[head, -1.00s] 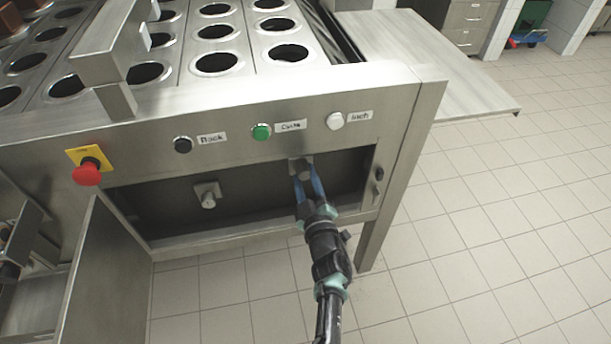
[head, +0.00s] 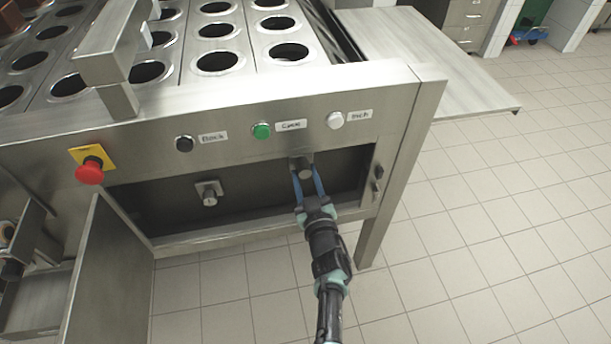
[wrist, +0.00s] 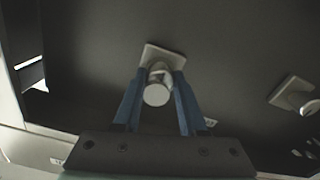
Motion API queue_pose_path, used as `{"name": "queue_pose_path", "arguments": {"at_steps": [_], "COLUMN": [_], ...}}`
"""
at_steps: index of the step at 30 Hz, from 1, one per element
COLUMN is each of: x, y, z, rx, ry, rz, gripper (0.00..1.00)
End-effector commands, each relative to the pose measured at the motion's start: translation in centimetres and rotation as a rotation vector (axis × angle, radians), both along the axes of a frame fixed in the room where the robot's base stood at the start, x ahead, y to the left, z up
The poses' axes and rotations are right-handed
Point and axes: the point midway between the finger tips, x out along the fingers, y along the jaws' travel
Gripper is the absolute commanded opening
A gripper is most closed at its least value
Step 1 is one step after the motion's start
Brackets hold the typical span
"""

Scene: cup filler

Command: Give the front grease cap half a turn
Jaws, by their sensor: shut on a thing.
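Two round metal grease caps on square plates sit inside the open recess under the button panel. My gripper (head: 308,186) has its blue fingers on either side of the right-hand cap (head: 304,172) and is shut on it. In the wrist view this cap (wrist: 157,88) sits between the two fingertips, its round end facing the camera and its square plate behind it. The other cap (head: 209,198) is free, to the left in the head view; it also shows at the right of the wrist view (wrist: 308,104). No front label shows on either cap.
The recess has a lower lip (head: 200,238) and a right wall with a small latch (head: 377,180). An open door (head: 110,275) hangs at the left. Above are black, green (head: 261,131) and white buttons and a red stop knob (head: 90,171). The floor at right is clear.

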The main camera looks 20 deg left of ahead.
Motion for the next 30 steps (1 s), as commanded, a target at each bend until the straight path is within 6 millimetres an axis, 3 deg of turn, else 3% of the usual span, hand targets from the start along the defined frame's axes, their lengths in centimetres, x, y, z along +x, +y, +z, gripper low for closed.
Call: {"name": "queue_pose_path", "arguments": {"at_steps": [6, 7, 12, 23, 30], "x": [0.0, 0.0, 0.0, -0.4, -3.7], "y": [0.0, 0.0, 0.0, -0.3, -2.7], "z": [0.0, 0.0, 0.0, 0.1, 0.5], "rx": [-0.001, -0.001, -0.001, -0.002, 0.000], "ry": [0.000, 0.000, -0.001, 0.001, 0.004], "rz": [0.000, 0.000, 0.000, -0.001, -0.006], "gripper": [0.00, 0.43, 0.71, 0.71, 0.71]}}
